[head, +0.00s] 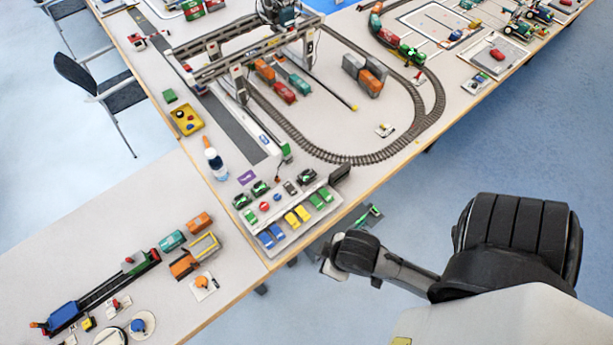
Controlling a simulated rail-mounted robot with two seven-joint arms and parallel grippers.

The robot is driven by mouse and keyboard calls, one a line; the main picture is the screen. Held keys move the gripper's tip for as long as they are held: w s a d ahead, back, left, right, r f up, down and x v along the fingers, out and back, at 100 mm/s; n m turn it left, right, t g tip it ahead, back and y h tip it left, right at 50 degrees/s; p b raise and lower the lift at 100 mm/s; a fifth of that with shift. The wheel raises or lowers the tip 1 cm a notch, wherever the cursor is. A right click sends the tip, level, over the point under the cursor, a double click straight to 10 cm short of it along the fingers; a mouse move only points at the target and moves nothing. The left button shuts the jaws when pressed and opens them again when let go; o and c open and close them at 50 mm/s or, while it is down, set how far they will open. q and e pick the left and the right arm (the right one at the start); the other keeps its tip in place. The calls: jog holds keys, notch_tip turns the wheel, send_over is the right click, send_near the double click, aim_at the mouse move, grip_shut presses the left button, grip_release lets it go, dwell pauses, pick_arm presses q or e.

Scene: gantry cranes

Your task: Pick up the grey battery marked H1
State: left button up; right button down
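I cannot make out any H1 marking at this size. A small grey-and-dark block (291,188) lies among several green-and-black pieces at the back of a light tray (285,241); I cannot tell whether it is the battery. One arm of mine, which I take to be the right, reaches in from the lower right. Its far end (337,262) hangs off the table's front edge, over the floor and apart from the tray. Its fingers are not clearly visible. My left gripper is not in view.
Blue, yellow and green toy cars (297,216) fill the tray. A gantry crane (240,50) spans the track (300,147) farther back. A small green item (370,216) shows beyond the table edge.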

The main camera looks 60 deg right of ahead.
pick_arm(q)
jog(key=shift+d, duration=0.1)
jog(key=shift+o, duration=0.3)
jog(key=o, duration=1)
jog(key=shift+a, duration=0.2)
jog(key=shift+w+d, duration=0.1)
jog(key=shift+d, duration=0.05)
